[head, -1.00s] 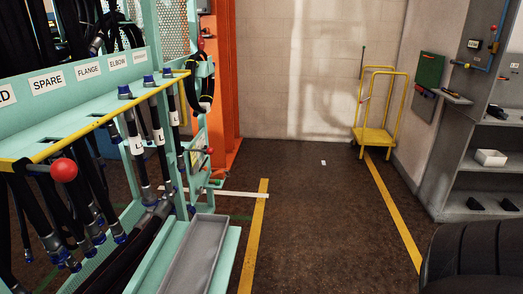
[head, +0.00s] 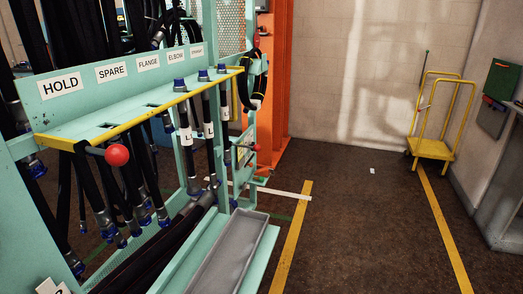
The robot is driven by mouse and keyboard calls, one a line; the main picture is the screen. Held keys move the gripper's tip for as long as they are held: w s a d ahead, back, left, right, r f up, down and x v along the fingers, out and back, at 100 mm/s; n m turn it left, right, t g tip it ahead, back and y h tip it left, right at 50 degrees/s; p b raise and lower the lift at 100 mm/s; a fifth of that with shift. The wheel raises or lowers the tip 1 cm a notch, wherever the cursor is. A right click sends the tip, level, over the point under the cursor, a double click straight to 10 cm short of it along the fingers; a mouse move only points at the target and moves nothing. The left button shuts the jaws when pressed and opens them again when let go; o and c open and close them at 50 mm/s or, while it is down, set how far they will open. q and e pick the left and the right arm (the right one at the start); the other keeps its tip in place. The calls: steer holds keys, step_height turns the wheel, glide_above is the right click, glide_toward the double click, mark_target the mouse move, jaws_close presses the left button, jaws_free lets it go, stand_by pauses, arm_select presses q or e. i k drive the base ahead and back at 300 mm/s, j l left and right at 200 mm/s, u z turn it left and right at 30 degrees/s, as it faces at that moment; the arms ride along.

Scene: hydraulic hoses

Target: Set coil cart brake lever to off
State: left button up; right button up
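No part is marked as the coil cart brake lever, and I cannot tell which one it is. A red ball knob (head: 117,155) sits at the front left of the teal hose rack (head: 150,258), below its yellow edge. A smaller red knob (head: 255,147) shows at the rack's far end. A yellow trolley (head: 434,148) stands by the far wall at the right, with a thin upright rod (head: 420,90) at its left side. Neither of my grippers is in view.
Black hoses (head: 90,185) with blue-capped ends hang from the rack under labels such as HOLD (head: 60,86) and SPARE. A grey tray (head: 228,255) lies along its base. An orange post (head: 272,90) stands behind. The brown floor (head: 370,230) between yellow lines is open.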

mark_target(257, 148)
steer(key=i+l, duration=0.4)
steer(key=i+l+u, duration=0.1)
steer(key=i+l, duration=0.3)
steer(key=l, duration=0.25)
steer(key=i+l, duration=0.4)
steer(key=l, duration=0.15)
